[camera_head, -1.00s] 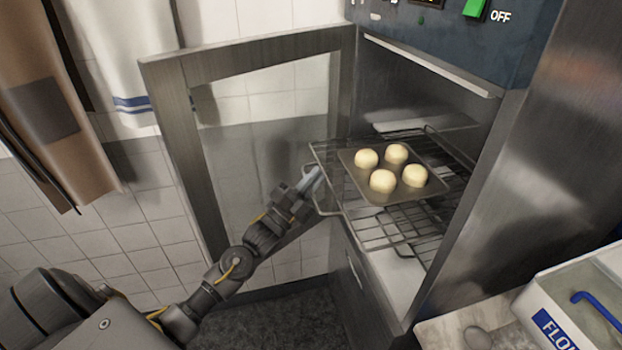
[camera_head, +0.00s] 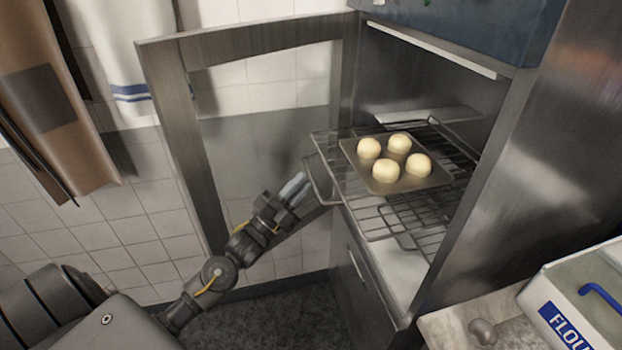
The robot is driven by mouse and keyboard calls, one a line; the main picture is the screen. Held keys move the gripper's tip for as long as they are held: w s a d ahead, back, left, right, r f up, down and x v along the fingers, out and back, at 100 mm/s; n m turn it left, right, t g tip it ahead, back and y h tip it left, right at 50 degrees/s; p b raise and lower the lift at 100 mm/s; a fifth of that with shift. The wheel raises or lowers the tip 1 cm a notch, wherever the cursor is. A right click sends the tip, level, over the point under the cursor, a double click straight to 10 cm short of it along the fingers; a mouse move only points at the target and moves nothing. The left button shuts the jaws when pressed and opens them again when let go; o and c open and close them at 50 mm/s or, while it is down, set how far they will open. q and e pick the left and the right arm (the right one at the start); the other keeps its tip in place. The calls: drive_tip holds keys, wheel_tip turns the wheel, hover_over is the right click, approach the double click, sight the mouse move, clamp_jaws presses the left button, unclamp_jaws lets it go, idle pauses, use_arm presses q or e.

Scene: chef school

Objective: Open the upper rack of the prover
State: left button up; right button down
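The prover (camera_head: 520,110) stands at the right with its glass-paned door (camera_head: 165,95) swung open to the left. Its upper rack (camera_head: 326,148) is a wire shelf that sticks out past the front of the cabinet. A metal tray (camera_head: 432,182) with several pale dough balls (camera_head: 386,170) sits on it. A wire handle loop (camera_head: 318,186) hangs at the rack's front. My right gripper is not in view.
A lower wire rack (camera_head: 425,240) lies inside the prover. A counter with a flour bin (camera_head: 565,310) is at the lower right. A brown apron (camera_head: 50,110) and a white towel (camera_head: 120,60) hang at the left. Dark floor (camera_head: 270,325) shows below the door.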

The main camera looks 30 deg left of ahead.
use_arm(q)
drive_tip(key=b+v, duration=0.1)
drive_tip(key=v, duration=0.4)
drive_tip(key=shift+s, duration=0.1)
idle(0.4)
